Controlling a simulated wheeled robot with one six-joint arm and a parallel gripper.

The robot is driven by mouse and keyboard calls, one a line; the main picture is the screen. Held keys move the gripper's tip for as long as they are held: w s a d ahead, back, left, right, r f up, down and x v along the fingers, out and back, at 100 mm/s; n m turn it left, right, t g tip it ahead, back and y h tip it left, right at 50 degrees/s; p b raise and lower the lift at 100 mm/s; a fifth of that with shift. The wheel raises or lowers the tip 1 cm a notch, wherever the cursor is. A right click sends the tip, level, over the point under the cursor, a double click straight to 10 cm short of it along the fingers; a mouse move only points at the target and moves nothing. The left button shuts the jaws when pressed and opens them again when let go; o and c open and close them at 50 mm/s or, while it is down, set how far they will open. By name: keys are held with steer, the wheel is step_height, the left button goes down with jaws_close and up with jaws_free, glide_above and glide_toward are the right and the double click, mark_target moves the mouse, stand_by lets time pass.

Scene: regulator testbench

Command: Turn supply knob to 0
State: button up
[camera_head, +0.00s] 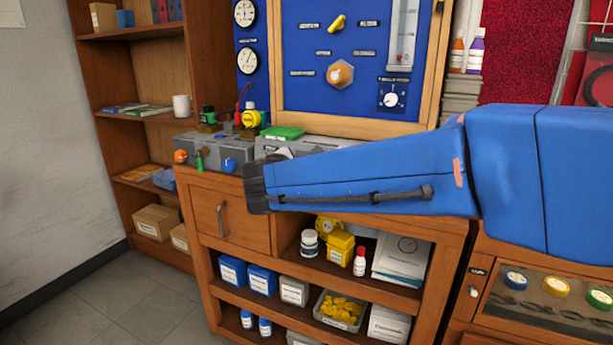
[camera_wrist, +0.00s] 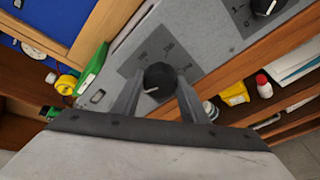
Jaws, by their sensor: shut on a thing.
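A black round knob (camera_wrist: 159,80) with a white pointer line shows in the wrist view, on a dark label plate (camera_wrist: 128,66) with small pale markings. The pointer is toward the lower left of the picture. The markings are too small to read surely. My gripper (camera_wrist: 158,88) has one finger on each side of the knob and is shut on it. In the head view my blue arm crosses the front of the grey bench unit (camera_head: 225,148), and neither the knob nor my fingers can be made out there.
A second black knob (camera_wrist: 265,6) with a pale pointer sits on the same grey panel. A green object (camera_head: 283,133) and a yellow-topped part (camera_head: 250,118) are on the unit. The blue board (camera_head: 300,60) stands behind. Open shelves with boxes are below.

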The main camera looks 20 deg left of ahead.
steer(key=n, duration=0.4)
steer(key=shift+a+g+h, duration=0.1)
steer(key=shift+g+h, duration=0.3)
steer(key=shift+n+h, duration=0.7)
steer(key=shift+n, duration=1.5)
steer(key=o, duration=1.1)
steer(key=v, duration=1.7)
steer(key=shift+s+r, duration=0.15)
steer(key=shift+r, duration=0.1)
